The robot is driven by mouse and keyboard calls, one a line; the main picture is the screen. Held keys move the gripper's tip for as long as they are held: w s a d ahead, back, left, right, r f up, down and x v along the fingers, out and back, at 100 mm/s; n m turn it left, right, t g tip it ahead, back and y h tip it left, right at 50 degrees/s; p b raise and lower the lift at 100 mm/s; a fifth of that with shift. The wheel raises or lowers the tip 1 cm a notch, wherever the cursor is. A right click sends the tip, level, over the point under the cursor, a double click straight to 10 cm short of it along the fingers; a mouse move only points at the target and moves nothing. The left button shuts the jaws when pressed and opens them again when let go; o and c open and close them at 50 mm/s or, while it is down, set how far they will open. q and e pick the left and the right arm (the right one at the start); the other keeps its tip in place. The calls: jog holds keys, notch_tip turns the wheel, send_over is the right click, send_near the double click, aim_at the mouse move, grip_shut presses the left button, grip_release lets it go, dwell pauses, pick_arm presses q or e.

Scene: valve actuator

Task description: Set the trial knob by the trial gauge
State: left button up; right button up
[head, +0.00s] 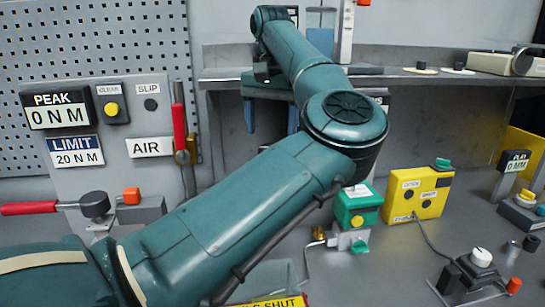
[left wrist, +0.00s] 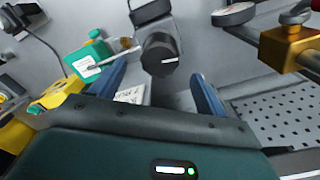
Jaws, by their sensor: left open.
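A black round knob (left wrist: 160,55) with a white pointer line sits on a grey block in the left wrist view. A dark box (left wrist: 150,11) stands just above it, its face not readable; I cannot tell whether it is the trial gauge. My left gripper (left wrist: 158,74) is open, with one blue finger on each side below the knob and a visible gap to it. In the head view my left gripper (head: 270,125) points down near the back shelf, and my arm hides much of the bench. I cannot make out the knob there. My right gripper is not in view.
A green box (head: 358,203) and a yellow box (head: 420,192) stand on the bench right of my arm. A panel with a PEAK display (head: 58,110) and a red lever (head: 180,125) is at left. A shelf edge (head: 440,76) runs along the back.

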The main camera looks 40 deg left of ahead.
pick_arm(q)
notch_tip(320, 180, down, 7)
jog(key=shift+w+f, duration=0.1)
jog(key=shift+c, duration=0.4)
jog(key=c, duration=0.9)
